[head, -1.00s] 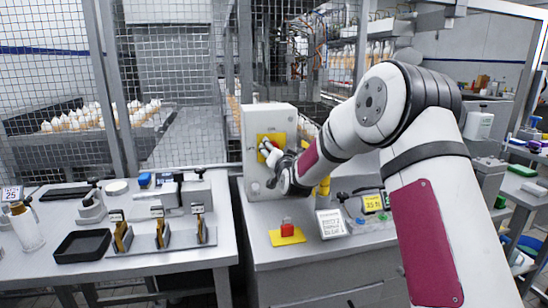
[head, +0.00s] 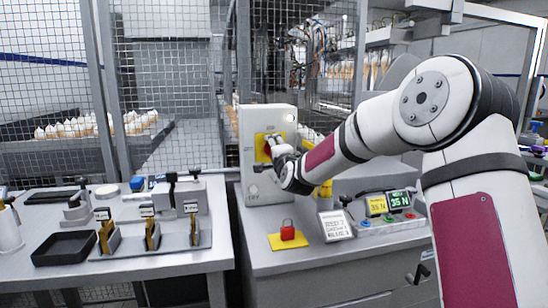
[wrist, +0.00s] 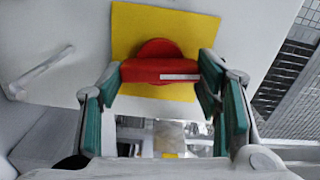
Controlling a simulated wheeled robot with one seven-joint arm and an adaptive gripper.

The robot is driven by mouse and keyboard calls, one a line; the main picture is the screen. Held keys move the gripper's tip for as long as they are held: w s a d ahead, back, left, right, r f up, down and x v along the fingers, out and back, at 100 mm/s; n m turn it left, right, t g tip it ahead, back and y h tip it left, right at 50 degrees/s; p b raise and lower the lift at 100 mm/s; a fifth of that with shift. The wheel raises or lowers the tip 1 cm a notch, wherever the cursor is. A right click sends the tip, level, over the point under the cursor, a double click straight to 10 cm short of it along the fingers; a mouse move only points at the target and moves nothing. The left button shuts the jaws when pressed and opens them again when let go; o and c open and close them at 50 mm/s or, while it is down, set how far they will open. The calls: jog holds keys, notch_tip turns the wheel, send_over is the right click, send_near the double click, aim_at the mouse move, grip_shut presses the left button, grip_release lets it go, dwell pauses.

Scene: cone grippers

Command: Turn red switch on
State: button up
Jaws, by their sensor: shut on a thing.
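The red switch (wrist: 160,70) is a red rotary knob with a bar handle on a yellow plate (wrist: 135,35). The plate is on the front of a white box (head: 277,188). In the wrist view the handle lies level across the picture, with a pale mark on its right part. My gripper (wrist: 160,78) has one green-padded finger at each end of the handle and is shut on it. In the head view my gripper (head: 275,148) is at the yellow plate and hides part of the knob.
A white sign (head: 335,225) and a device with green readouts (head: 385,208) stand to the right. A grey lever (wrist: 40,72) sticks out left of the plate. Wire mesh fencing is behind.

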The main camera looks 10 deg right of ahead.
jog(key=shift+f+m+b, duration=0.15)
jog(key=shift+m+b, duration=0.2)
jog(key=shift+m, duration=0.35)
jog(key=o, duration=1.2)
jog(key=shift+c, duration=0.2)
jog(key=shift+s, duration=0.1)
jog(key=s, duration=1.2)
